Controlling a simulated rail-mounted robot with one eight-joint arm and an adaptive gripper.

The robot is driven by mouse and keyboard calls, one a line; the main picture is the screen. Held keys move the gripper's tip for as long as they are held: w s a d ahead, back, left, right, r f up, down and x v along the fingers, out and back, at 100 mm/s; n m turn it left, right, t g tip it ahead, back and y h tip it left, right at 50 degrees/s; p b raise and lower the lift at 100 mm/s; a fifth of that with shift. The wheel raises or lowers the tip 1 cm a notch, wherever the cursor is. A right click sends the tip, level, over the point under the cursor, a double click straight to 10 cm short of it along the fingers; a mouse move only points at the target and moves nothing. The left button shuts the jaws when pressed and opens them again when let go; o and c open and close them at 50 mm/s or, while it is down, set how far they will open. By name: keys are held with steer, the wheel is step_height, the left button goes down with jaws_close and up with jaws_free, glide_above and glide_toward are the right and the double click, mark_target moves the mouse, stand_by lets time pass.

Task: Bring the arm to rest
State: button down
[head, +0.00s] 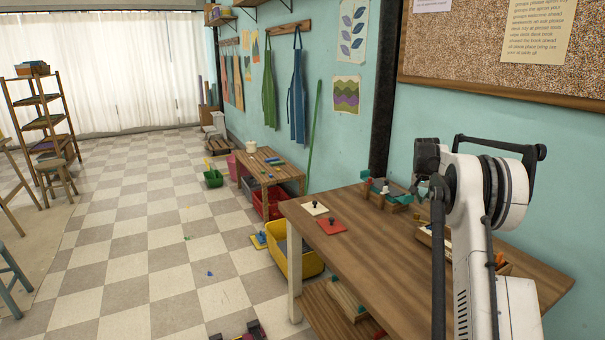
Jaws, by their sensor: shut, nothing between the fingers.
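My arm stands at the right of the head view, a white upright link (468,240) with a large round white and dark joint (498,190) at its top. A dark bar and a dark joint part sit beside it. The arm rises in front of the wooden table's right part and hides some of it. I cannot make out my gripper or its fingertips in this view.
The wooden table (365,245) bears a white card (314,208), a red card (333,227) and a teal-ended rack (386,193). A yellow bin (300,262) stands at its left. A cork board (500,60) hangs behind. The checkered floor (140,260) is mostly clear.

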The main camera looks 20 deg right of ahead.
steer(key=s+a+r+n+t, duration=0.15)
steer(key=s+a+r, duration=0.25)
steer(key=a+r, duration=0.6)
steer(key=s+a+r+n, duration=0.2)
steer(key=s+a+r, duration=0.3)
steer(key=a, duration=0.8)
steer(key=s+a+r+n+t+y, duration=0.1)
steer(key=s+a+r, duration=0.1)
steer(key=s+a, duration=0.5)
steer(key=s+a+r+n+t+y, duration=0.1)
steer(key=s+a+r, duration=0.2)
steer(key=s+a, duration=0.45)
steer(key=s+a+f+n, duration=0.1)
steer(key=s+a+f, duration=0.2)
steer(key=s+a, duration=0.2)
steer(key=s+a+f+n+y, duration=0.1)
steer(key=s+a+f, duration=0.3)
steer(key=s, duration=0.6)
steer(key=s+a+f+n, duration=0.2)
steer(key=s+a+f, duration=0.2)
steer(key=s+a, duration=0.2)
steer(key=shift+s+a+t, duration=0.25)
steer(key=shift+s+t, duration=0.2)
steer(key=shift+s, duration=0.3)
